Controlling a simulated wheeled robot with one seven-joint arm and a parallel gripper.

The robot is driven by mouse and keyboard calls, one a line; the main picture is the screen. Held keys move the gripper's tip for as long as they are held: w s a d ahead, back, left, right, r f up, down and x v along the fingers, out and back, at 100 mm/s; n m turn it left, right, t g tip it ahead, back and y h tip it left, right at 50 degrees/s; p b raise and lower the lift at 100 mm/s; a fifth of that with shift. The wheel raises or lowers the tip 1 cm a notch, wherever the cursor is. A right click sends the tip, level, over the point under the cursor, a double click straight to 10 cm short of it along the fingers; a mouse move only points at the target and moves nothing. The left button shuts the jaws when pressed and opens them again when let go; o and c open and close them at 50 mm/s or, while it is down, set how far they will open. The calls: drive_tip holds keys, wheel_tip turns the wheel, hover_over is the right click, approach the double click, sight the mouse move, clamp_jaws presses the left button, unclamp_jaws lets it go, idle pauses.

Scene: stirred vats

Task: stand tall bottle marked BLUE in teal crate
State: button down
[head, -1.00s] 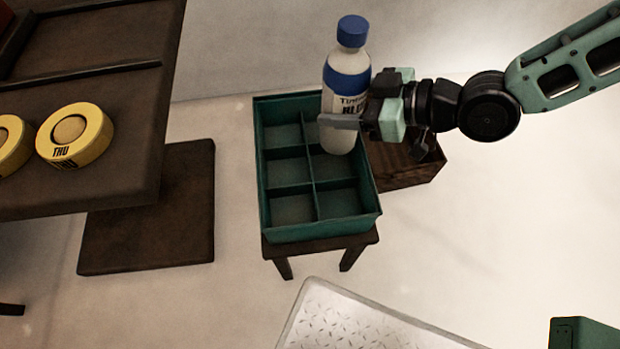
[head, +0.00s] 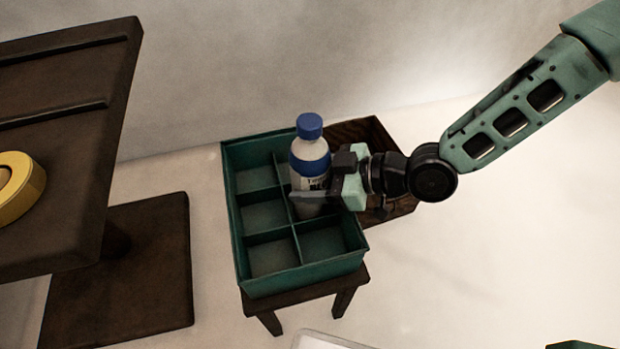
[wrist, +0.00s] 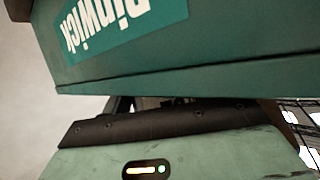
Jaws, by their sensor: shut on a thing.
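The tall white bottle (head: 310,165) has a blue cap and a blue band. Its label is partly covered by a finger, so I cannot read the full word. My gripper (head: 318,198) is shut on the bottle from the right and holds it upright. The bottle's lower part is inside the teal crate (head: 305,279), in a right-hand compartment around the middle of its length. I cannot see whether its base touches the crate floor. In the wrist view the crate's outer wall (wrist: 190,60) fills the top, with pale lettering; the bottle is not seen there.
The crate stands on a small dark stool (head: 341,287); its other visible compartments look empty. A brown wooden box (head: 400,207) is behind and right of it. A dark table (head: 75,190) with a yellow disc (head: 22,190) is at left.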

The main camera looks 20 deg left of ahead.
drive_tip(key=shift+r, duration=0.1)
drive_tip(key=shift+c, duration=2)
unclamp_jaws()
